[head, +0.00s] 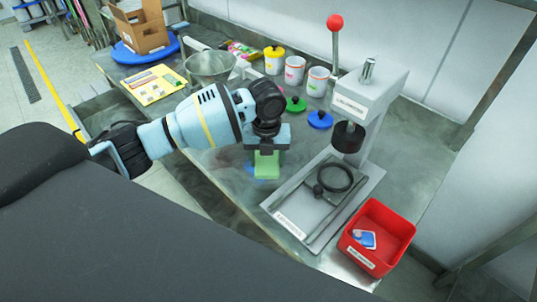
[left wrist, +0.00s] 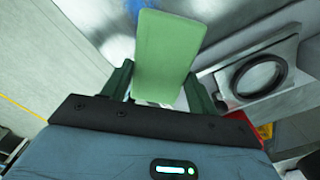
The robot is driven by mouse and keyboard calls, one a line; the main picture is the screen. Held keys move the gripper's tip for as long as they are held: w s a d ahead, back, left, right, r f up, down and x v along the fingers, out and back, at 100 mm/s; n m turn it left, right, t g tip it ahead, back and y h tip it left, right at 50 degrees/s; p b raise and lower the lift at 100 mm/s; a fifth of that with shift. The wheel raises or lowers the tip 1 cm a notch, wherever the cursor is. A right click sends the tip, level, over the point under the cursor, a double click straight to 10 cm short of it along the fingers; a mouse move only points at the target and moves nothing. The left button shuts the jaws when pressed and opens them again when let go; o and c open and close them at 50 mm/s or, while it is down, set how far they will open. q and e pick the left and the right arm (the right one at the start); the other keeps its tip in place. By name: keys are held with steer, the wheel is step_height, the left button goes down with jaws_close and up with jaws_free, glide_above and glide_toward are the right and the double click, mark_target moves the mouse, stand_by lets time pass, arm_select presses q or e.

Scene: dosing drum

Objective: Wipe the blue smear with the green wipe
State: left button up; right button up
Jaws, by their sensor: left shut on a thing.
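My left gripper (head: 265,150) is shut on the green wipe (head: 266,165), which hangs below its jaws at the front part of the bench. In the left wrist view the wipe (left wrist: 168,50) stands out between the two fingers of the gripper (left wrist: 157,88). The blue smear (head: 262,170) shows on the bench top around the lower part of the wipe, mostly hidden by it. A bit of the smear also shows in the left wrist view (left wrist: 140,7), beyond the wipe's far end. I cannot tell whether the wipe touches the bench. My right gripper is not in view.
A lever press (head: 350,120) with a grey base stands right of the wipe. A red bin (head: 387,222) sits at the bench's right front. Cups (head: 295,70), loose lids (head: 320,119), a metal bowl (head: 210,67) and a yellow sheet (head: 154,85) stand behind.

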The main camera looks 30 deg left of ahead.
arm_select(q)
steer(key=shift+f, duration=1.1)
steer(key=shift+f+b, duration=0.7)
steer(key=shift+f, duration=1.15)
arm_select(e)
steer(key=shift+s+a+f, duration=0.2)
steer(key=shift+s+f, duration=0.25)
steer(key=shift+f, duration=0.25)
arm_select(q)
steer(key=shift+f, duration=0.4)
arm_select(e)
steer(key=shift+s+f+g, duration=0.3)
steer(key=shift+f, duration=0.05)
arm_select(q)
steer(key=shift+w+a+r, duration=0.1)
steer(key=shift+w+a, duration=0.15)
steer(key=shift+a, duration=0.35)
steer(key=shift+w+a, duration=0.2)
steer(key=shift+a, duration=0.45)
steer(key=shift+w+a+r, duration=0.1)
steer(key=shift+w+a, duration=0.15)
steer(key=shift+a, duration=0.35)
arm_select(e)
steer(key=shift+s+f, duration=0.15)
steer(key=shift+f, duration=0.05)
arm_select(q)
steer(key=shift+f, duration=0.1)
